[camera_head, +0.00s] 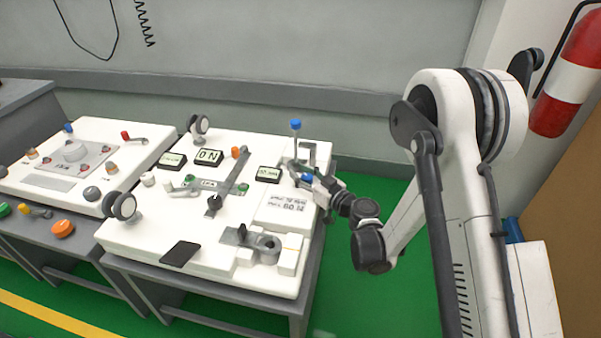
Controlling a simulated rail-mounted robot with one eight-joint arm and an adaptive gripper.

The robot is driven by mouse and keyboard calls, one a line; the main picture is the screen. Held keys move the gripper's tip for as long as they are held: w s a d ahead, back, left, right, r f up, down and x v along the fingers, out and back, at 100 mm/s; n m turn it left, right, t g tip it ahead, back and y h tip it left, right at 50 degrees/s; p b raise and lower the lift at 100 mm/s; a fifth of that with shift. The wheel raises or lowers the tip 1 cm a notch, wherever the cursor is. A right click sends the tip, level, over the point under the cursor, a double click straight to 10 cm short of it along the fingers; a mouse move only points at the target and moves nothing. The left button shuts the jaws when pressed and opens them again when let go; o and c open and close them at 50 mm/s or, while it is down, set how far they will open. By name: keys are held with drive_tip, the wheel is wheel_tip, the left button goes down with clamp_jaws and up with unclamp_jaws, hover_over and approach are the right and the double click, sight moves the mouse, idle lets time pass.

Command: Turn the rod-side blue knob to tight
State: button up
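A blue knob (296,124) tops a thin upright rod at the back right of the nearer white panel. A second small blue part (307,177) shows lower down, right at my gripper; I cannot tell whether it is a knob or part of the gripper. My gripper (293,170) reaches in from the right, low over the panel's right edge, below the rod-top knob and apart from it. Its fingers are small and overlap the fittings behind them, so their opening and any contact are unclear.
The white panel (135,238) carries black-framed displays, a grey lever (231,182), caster wheels and a dark flat pad (180,254). A second white panel (40,158) stands at the left. A red-and-white cylinder (573,80) is at the far right. Green floor is open in front.

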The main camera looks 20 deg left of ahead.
drive_tip(key=shift+o, duration=1)
drive_tip(key=shift+a, duration=0.1)
drive_tip(key=shift+r, duration=0.1)
drive_tip(key=shift+r, duration=4.95)
drive_tip(key=shift+o, duration=0.4)
